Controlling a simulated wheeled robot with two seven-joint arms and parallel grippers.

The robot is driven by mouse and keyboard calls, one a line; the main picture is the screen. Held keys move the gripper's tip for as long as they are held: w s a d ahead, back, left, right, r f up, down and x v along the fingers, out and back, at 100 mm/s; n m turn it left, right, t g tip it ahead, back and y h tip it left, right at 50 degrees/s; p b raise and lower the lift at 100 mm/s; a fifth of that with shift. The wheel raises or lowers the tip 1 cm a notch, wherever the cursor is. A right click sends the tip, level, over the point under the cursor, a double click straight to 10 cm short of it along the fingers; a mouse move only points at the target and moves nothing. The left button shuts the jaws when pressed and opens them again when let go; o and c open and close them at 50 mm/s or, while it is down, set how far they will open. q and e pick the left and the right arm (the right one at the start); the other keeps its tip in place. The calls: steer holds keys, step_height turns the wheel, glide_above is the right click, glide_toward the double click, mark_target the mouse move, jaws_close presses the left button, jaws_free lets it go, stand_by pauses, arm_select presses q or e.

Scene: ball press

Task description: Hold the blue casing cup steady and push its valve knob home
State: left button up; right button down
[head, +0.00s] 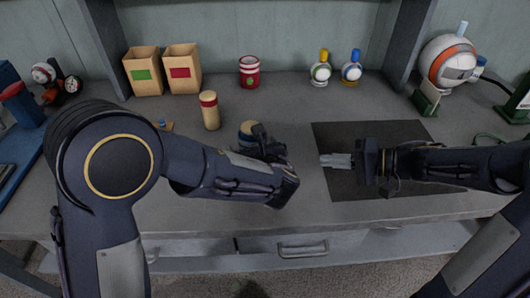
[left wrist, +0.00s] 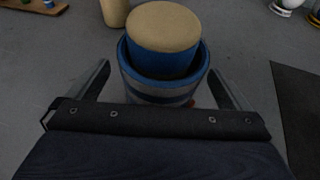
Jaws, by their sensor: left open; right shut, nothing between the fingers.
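The blue casing cup (left wrist: 128,84) has a grey band and stands upright in the left wrist view. A blue plug with a tan top (left wrist: 164,28) sits in its mouth. In the head view the cup (head: 246,138) is partly hidden behind my left gripper (head: 262,138). That gripper is open, with its fingers (left wrist: 158,88) on either side of the cup; I cannot tell whether they touch it. A small reddish spot shows low by the right-hand finger; I cannot tell if it is the valve knob. My right gripper (head: 336,160) is shut and empty, right of the cup.
A dark mat (head: 345,185) lies under my right gripper. A tan cylinder with a red band (head: 209,112) stands left of the cup. Two boxes (head: 143,75), a red-and-white cup (head: 249,75) and two small bottles (head: 321,72) stand at the back. A ball-shaped device (head: 446,62) stands back right.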

arm_select(q)
steer(key=shift+s, duration=0.1)
steer(key=v, duration=1.2)
